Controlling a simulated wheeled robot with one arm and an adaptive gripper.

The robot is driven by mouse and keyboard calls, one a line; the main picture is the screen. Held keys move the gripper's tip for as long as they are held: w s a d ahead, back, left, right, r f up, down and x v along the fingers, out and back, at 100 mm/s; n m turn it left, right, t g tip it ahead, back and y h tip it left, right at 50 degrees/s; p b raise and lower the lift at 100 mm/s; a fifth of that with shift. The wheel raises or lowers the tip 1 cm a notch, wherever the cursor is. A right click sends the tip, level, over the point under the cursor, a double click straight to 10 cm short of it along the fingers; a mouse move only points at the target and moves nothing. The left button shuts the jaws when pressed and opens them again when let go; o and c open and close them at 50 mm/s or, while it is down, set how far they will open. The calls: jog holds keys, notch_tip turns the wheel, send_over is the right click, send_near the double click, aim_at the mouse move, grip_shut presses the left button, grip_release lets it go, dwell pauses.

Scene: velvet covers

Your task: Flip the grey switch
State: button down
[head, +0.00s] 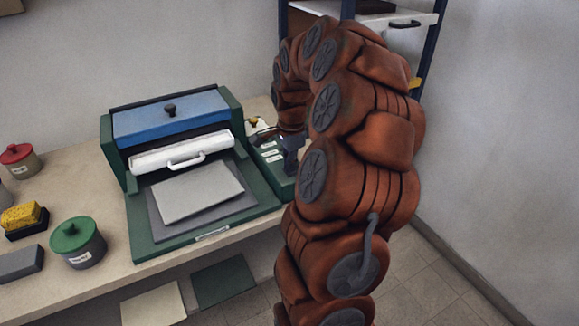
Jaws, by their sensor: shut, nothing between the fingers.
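A green machine (205,228) with a blue lid stands on the bench. A narrow control panel (272,157) with several white labels runs along its right side, with a small yellow knob (254,122) near its back. My gripper (289,146) is shut and low over this panel, partly hidden behind my arm. I cannot make out the grey switch for sure; the gripper and arm cover part of the panel. Whether the gripper touches anything there cannot be told.
A white bar with a handle (187,160) and a pale sheet (198,192) are at the machine's front. A green-lidded pot (78,242), red-lidded pot (20,160), yellow sponge (21,216) and grey block (20,263) stand left. A blue-framed shelf (431,40) rises behind my arm.

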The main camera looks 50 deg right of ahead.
jog(key=shift+s+f+t+b, duration=0.1)
jog(key=shift+f+t+b, duration=0.35)
jog(key=shift+b, duration=0.5)
jog(key=shift+a+r+p, duration=0.1)
jog(key=shift+r+p, duration=0.15)
jog(key=shift+p, duration=0.1)
jog(key=shift+f, duration=0.15)
jog(key=shift+w, duration=0.6)
jog(key=shift+w+r, duration=0.1)
jog(key=shift+r, duration=0.1)
